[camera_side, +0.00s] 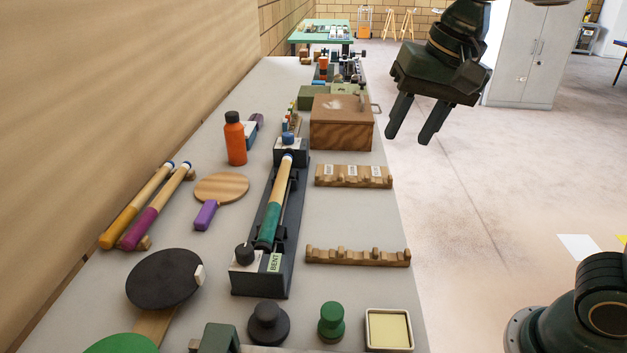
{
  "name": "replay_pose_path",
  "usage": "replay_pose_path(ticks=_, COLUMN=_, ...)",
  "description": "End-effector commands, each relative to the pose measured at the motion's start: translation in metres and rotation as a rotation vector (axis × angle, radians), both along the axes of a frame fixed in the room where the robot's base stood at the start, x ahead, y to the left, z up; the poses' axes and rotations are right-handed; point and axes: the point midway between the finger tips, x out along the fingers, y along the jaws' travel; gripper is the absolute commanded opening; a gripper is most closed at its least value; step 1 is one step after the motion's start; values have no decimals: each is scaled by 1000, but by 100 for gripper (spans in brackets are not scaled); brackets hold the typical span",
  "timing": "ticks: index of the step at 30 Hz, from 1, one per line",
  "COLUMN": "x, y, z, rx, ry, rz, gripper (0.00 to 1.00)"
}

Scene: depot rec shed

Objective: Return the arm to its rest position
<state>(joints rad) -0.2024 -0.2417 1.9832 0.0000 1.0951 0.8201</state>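My gripper (411,122) hangs in the air at the upper right, beyond the right edge of the bench in the picture. Its two dark fingers point down and stand apart, with nothing between them. No object of the bench touches it.
The long grey bench (360,220) holds a wooden box (341,135), an orange bottle (235,143), a black fixture (262,279) labelled BENT with a green-ended baton, two notched wooden racks (358,257) and several paddles. A grey cabinet (527,55) stands behind my gripper. Open floor lies below it.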

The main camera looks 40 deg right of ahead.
Motion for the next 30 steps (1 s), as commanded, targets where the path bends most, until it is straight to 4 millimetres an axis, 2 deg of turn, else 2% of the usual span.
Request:
replay_pose_path(ticks=1, x=-12, y=-8, z=-1, rx=-14, ry=-20, rz=36, gripper=40)
replay_pose_path(ticks=9, x=-66, y=-38, z=-20, rx=-117, ry=-109, rz=263, gripper=40)
replay_pose_path(ticks=18, x=-115, y=-59, z=-51, rx=-246, ry=-186, rz=481, gripper=40)
replay_pose_path(ticks=24, x=-128, y=-63, z=-62, rx=-291, ry=-205, rz=548, gripper=40)
replay_pose_path(ticks=30, x=-129, y=-63, z=-64, rx=-297, ry=-205, rz=559, gripper=40)
